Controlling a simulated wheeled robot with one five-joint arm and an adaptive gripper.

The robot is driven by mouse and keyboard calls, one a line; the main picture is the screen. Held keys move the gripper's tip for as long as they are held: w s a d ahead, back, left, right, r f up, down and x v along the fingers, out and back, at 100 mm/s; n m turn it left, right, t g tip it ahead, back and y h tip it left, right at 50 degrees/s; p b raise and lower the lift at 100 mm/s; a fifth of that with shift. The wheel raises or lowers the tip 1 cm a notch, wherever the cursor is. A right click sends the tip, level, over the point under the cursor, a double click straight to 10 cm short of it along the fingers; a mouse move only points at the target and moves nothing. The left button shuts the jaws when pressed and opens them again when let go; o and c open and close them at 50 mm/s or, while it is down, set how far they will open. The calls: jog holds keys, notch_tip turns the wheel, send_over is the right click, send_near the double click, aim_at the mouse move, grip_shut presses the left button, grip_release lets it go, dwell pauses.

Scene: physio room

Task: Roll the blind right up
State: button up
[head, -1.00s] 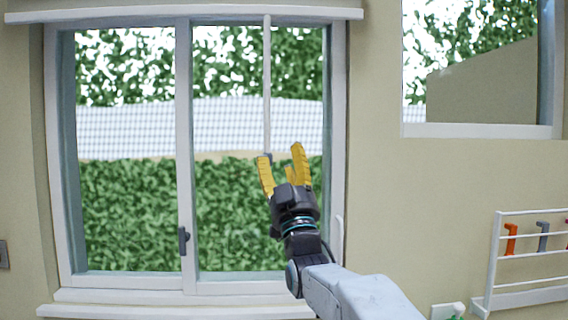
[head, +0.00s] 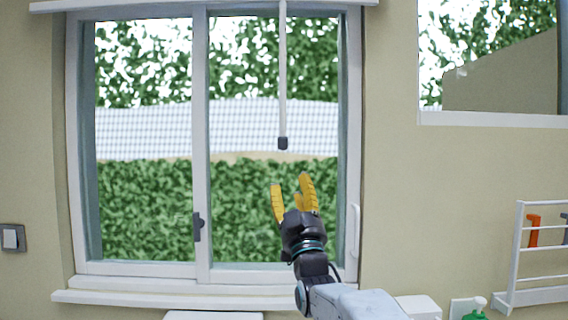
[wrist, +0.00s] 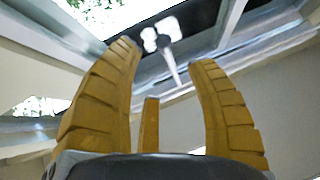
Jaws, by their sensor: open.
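A pale rod (head: 282,75) with a dark end piece (head: 283,143) hangs in front of the right window pane, from the white bar (head: 160,4) along the window's top. The glass is clear, and I see no blind cloth hanging over it. My gripper (head: 291,182) is open and empty, its yellow fingers pointing up. It is below the rod's dark end and apart from it in the head view; the depth between them is unclear. In the wrist view a rod (wrist: 172,68) shows between and beyond the open fingers (wrist: 166,55).
The window has a dark latch (head: 198,226) on its middle post and a sill (head: 120,297) below. A white wall rack (head: 517,255) with hooks stands at right, with a green bottle (head: 476,315) at lower right. A wall switch (head: 11,239) is at left.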

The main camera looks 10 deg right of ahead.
notch_tip(320, 180, down, 3)
jog(key=w+b, duration=0.3)
jog(key=t, duration=0.2)
send_near(284, 148)
notch_tip(284, 148, up, 5)
jog(key=w, duration=0.1)
jog(key=shift+w+f+n+g, duration=0.3)
jog(key=shift+w+f+g, duration=0.25)
jog(key=shift+w, duration=0.25)
jog(key=shift+w+r+p, duration=0.35)
jog(key=shift+w+p, duration=0.05)
jog(key=shift+p, duration=0.35)
jog(key=p+x, duration=0.3)
jog(key=p, duration=0.2)
jog(key=shift+w+r+p, duration=0.15)
jog(key=shift+r+p, duration=0.05)
jog(key=shift+p, duration=0.2)
jog(key=p+x, duration=0.2)
jog(key=p, duration=0.1)
jog(key=shift+w, duration=0.3)
jog(key=shift+o, duration=0.3)
